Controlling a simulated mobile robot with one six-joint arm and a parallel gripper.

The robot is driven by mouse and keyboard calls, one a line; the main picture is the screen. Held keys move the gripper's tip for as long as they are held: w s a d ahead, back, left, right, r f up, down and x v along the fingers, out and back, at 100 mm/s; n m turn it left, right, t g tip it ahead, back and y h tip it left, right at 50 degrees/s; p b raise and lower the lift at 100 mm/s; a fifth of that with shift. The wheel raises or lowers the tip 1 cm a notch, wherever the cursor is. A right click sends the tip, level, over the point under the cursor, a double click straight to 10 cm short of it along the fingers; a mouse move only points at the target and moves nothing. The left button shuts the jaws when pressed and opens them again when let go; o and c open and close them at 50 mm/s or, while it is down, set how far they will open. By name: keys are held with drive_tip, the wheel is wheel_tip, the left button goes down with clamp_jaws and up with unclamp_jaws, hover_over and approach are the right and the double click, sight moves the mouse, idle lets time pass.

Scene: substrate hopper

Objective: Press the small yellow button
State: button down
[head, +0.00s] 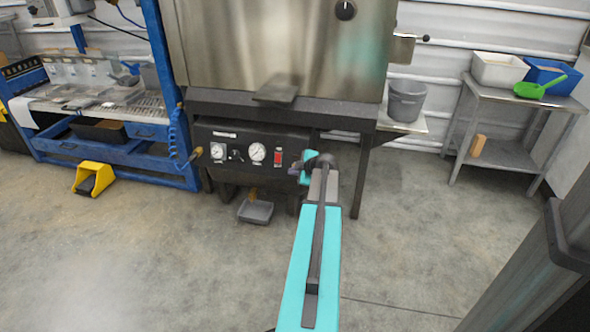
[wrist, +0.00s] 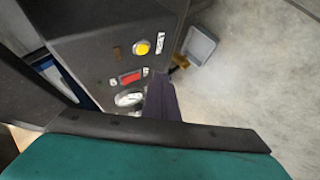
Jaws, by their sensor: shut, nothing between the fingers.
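The small yellow button (wrist: 142,47) shows in the wrist view on the dark control panel (wrist: 90,45), beside a white label and beyond a red switch (wrist: 130,78). In the head view my arm and wrist cover the panel's right end, and the button cannot be seen there. My gripper (wrist: 160,82) shows in the wrist view as one dark shut shape with nothing in it. It is in front of the panel, to the button's lower right in the picture, and looks apart from it. In the head view it is mostly hidden behind my wrist.
Gauges (head: 257,152) sit left of the red switch on the panel, under the steel hopper (head: 280,50). A grey tray (head: 256,212) lies on the floor below. A blue bench (head: 150,130) stands left, a steel table (head: 515,95) right. Open floor lies in front.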

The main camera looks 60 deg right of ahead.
drive_tip(key=shift+s+a+r, duration=0.2)
drive_tip(key=shift+a+r, duration=0.05)
drive_tip(key=shift+a, duration=0.45)
idle(0.4)
